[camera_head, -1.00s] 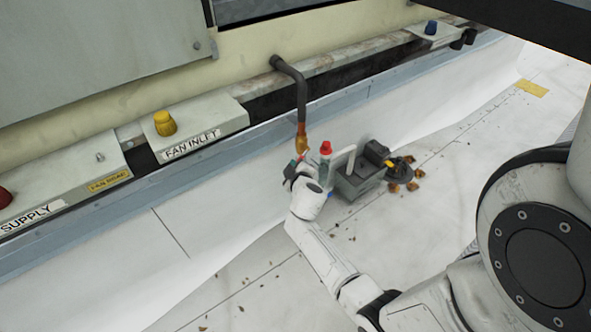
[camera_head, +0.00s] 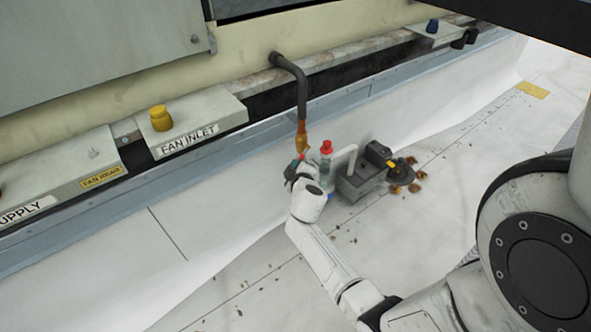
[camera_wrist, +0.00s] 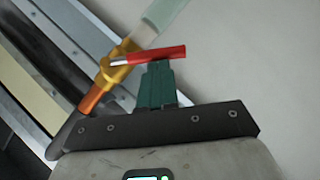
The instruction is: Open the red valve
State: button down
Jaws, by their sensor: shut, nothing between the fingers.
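The red valve shows in the wrist view as a straight red lever (camera_wrist: 165,54) on a brass body (camera_wrist: 117,66). An orange fitting (camera_wrist: 95,98) and dark pipe join it on one side, a pale clear tube (camera_wrist: 165,14) on the other. In the head view the brass fitting (camera_head: 301,137) hangs at the end of a bent dark pipe (camera_head: 300,85). My gripper (camera_wrist: 156,66) has its green fingers shut together, tips right at the lever; I cannot tell whether they touch it. In the head view my gripper (camera_head: 301,162) is small and partly hidden by my wrist.
A grey pump unit (camera_head: 362,178) with a pale handle stands right of my gripper, beside a red-capped bottle (camera_head: 326,150). A ledge with a FAN INLET box (camera_head: 200,120), yellow knob (camera_head: 161,118) and blue knob (camera_head: 432,26) runs behind. White floor in front is mostly clear.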

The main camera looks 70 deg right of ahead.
jog(key=shift+n+h, duration=0.6)
jog(key=shift+s+d+f+b, duration=0.3)
jog(key=shift+d+f+b, duration=0.25)
jog(key=shift+b, duration=0.8)
jog(key=shift+s+d+f+b, duration=0.35)
jog(key=shift+f+b, duration=0.35)
jog(key=shift+b, duration=0.7)
jog(key=shift+s+d+f+b, duration=0.2)
jog(key=shift+d+f+b, duration=0.4)
jog(key=shift+b, duration=0.75)
jog(key=shift+s+f, duration=0.1)
